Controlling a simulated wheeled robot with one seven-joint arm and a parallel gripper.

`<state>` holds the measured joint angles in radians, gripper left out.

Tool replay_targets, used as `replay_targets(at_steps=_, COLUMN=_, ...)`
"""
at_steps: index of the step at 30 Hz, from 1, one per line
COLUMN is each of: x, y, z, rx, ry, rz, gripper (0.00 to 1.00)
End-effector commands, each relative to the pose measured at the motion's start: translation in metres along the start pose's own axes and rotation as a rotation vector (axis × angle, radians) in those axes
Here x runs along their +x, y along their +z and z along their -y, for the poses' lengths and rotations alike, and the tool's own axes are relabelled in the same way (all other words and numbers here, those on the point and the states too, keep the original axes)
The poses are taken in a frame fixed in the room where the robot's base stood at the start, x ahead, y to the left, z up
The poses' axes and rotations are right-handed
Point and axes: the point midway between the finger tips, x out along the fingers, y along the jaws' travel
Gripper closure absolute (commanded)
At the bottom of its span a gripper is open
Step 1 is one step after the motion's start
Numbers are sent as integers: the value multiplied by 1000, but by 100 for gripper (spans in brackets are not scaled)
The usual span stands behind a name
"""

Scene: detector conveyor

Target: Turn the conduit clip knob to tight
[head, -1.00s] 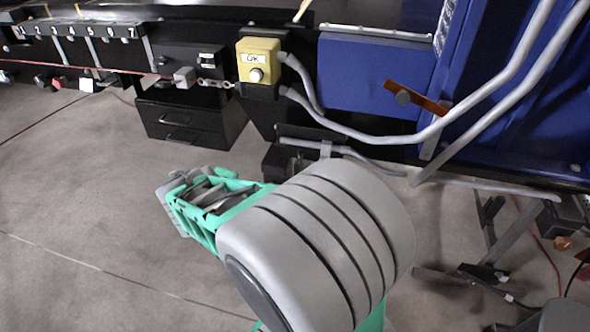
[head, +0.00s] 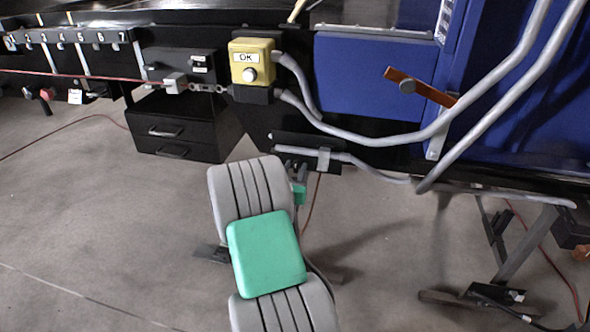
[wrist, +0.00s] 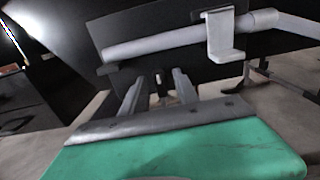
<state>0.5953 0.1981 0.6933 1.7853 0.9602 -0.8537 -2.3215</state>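A grey clip (head: 323,158) sits over a short horizontal conduit (head: 350,158) on a dark plate below the yellow box. In the wrist view the clip (wrist: 223,42) hooks down over the pale conduit (wrist: 160,41), right of my fingers. I cannot make out a clip knob for certain; a small dark shape (wrist: 160,76) shows between the fingertips. My gripper (wrist: 158,88) has its two fingers apart, below the conduit and left of the clip.
A yellow box marked OK (head: 252,62) is above, with grey conduits running right to a blue cabinet (head: 375,75). An orange lever (head: 425,90) with a grey hub is on the cabinet. Black drawers (head: 180,130) stand left. A dark metal stand (head: 500,250) is at lower right.

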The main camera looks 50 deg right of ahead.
Motion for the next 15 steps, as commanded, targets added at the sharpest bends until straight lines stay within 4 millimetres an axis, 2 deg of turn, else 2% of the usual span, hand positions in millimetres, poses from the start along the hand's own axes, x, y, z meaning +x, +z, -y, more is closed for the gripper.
replay_targets(at_steps=6, x=1, y=0, z=0, rx=0, ry=0, rz=-1, gripper=64)
replay_targets(at_steps=15, x=1, y=0, z=0, rx=1, ry=0, rz=-1, gripper=87)
